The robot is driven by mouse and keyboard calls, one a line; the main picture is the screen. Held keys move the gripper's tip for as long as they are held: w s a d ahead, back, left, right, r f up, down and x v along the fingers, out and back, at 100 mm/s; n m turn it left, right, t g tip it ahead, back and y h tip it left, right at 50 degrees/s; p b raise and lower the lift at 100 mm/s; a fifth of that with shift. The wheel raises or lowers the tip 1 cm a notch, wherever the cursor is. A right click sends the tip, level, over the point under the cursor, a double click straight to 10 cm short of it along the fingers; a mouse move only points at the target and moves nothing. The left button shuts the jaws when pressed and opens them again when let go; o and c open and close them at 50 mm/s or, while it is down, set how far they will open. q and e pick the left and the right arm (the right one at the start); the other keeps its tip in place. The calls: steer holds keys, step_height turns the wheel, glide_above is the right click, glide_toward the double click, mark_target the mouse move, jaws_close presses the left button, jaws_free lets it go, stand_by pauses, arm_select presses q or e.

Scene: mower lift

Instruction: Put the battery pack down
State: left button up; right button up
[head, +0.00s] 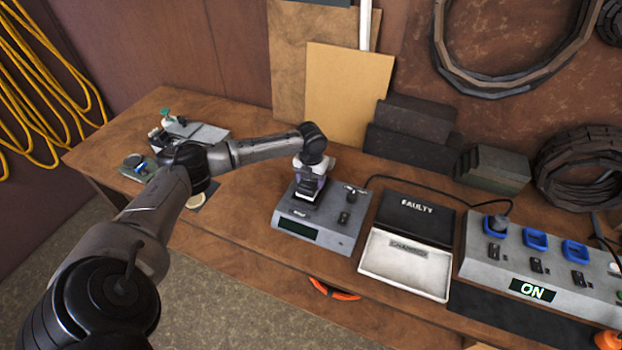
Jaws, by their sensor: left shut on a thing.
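My left arm reaches over the workbench from the left. Its gripper (313,174) points down over a grey box with a dark display (338,246) and is shut on a small dark block, which I take to be the battery pack (306,196). The pack is at the top of the grey box; I cannot tell whether it rests there or hangs just above. The gripper partly hides it. My right gripper is not in view.
Right of the box lie a black area marked FAULTY (416,208) and a white area marked CHARGED (403,266), both empty. Further right is a grey unit with blue sockets (536,240) and an ON display. A cable runs behind. Clutter (190,131) stands at the left.

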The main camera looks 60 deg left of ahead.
arm_select(q)
steer(key=shift+f, duration=0.2)
steer(key=o, duration=1.2)
steer(key=shift+f, duration=0.1)
